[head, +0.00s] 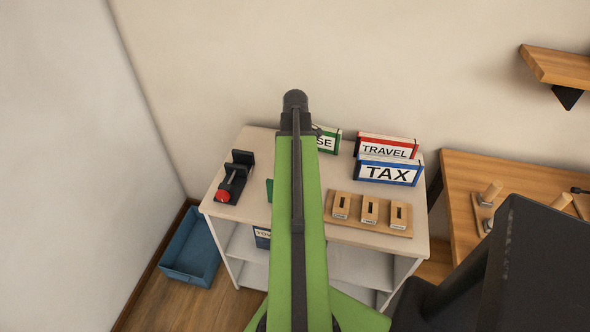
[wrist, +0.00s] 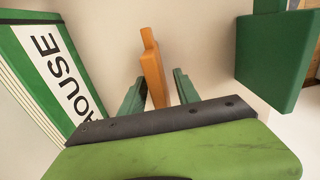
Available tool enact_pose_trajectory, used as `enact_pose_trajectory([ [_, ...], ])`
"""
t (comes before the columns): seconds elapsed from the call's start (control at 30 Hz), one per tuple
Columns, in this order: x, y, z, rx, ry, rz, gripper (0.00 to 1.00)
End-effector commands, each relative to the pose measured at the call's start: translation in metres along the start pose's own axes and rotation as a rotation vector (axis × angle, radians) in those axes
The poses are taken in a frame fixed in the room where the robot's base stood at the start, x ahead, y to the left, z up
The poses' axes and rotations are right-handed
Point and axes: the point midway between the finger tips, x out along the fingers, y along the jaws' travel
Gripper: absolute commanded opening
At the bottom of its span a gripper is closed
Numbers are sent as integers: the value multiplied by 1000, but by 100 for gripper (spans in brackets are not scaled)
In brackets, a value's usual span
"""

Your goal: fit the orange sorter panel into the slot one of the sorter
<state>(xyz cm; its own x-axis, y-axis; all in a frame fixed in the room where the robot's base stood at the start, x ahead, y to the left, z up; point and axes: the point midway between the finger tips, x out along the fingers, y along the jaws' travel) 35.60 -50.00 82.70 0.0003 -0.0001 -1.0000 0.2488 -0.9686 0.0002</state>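The orange sorter panel (wrist: 153,72) stands with its narrow tab up in the wrist view, ahead of my gripper. My gripper (wrist: 159,90) is open, its two green fingers apart. The panel shows between them, nearer the left finger, with a gap on the right. I cannot tell how deep between the fingers it is. In the head view my arm hides the orange panel. The sorter (head: 345,228) is a wooden board with three pale slotted blocks, right of my arm on the white table. Its labels are too small to read.
A green panel (wrist: 272,62) stands close on the right in the wrist view. A HOUSE box (wrist: 50,75) is on the left. TRAVEL (head: 386,147) and TAX (head: 389,172) boxes stand behind the sorter. A black device with a red knob (head: 223,195) is at the table's left.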

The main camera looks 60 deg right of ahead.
Motion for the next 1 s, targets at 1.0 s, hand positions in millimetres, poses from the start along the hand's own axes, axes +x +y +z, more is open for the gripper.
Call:
enact_pose_trajectory([
  [1.0, 14, 0, -1, -2, 0, 0, 0],
])
